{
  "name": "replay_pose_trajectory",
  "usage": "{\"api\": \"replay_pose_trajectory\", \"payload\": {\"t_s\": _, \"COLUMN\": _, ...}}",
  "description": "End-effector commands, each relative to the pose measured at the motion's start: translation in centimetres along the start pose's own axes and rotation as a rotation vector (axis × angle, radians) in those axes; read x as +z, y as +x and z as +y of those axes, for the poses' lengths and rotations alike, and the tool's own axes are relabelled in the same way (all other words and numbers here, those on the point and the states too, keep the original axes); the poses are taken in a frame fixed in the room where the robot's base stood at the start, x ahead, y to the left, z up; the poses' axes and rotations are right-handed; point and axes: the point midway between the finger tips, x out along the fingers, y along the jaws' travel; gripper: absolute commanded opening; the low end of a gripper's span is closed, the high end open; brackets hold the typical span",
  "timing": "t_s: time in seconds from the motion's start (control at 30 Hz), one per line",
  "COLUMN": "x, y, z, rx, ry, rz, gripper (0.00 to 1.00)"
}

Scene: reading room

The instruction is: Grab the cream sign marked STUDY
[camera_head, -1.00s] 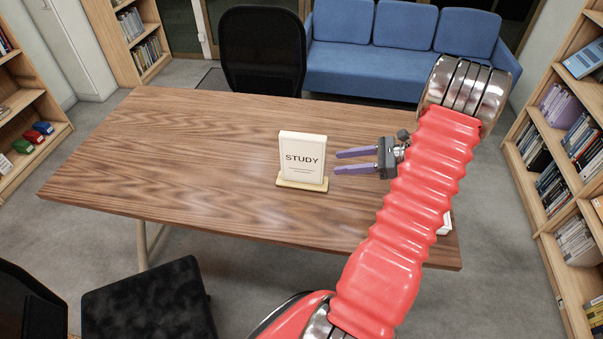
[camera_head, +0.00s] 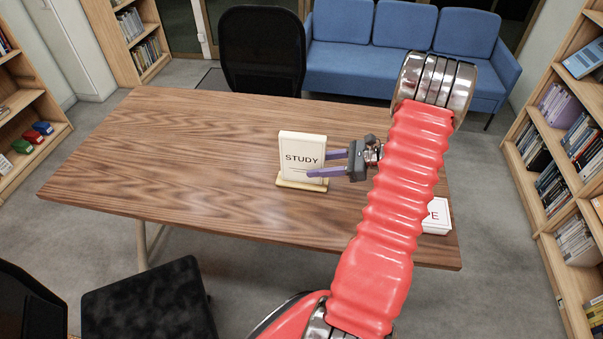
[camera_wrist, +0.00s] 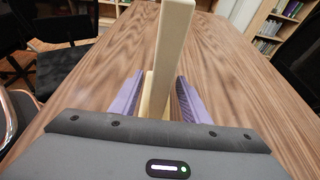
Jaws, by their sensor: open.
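The cream sign marked STUDY (camera_head: 302,153) stands upright on its light base on the wooden table (camera_head: 180,150). My gripper (camera_head: 317,163) is open at the sign's right edge, its purple fingers pointing left. In the head view the near finger crosses in front of the sign's lower right part, and the far finger ends by its right edge. In the wrist view the sign (camera_wrist: 172,55) is seen edge-on, rising between the two open fingers. I see a gap on its right; whether the left finger touches it I cannot tell.
A second white sign (camera_head: 437,216), partly hidden by my arm, is at the table's right end with a red letter E showing. A black chair (camera_head: 262,50) and blue sofa (camera_head: 360,70) stand behind the table. The table's left side is clear.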

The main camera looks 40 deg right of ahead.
Motion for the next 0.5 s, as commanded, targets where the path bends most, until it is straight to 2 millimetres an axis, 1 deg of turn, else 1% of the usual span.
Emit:
{"api": "replay_pose_trajectory", "payload": {"t_s": 0.17, "x": 0.2, "y": 1.2, "z": 0.0, "rx": 0.002, "ry": 0.000, "rz": -0.001, "gripper": 0.42}}
{"api": "replay_pose_trajectory", "payload": {"t_s": 0.4, "x": 0.4, "y": 4.4, "z": 0.1, "rx": 0.004, "ry": 0.000, "rz": -0.001, "gripper": 0.42}}
{"api": "replay_pose_trajectory", "payload": {"t_s": 0.5, "x": 0.4, "y": 5.1, "z": 0.1, "rx": 0.002, "ry": 0.000, "rz": -0.001, "gripper": 0.42}}
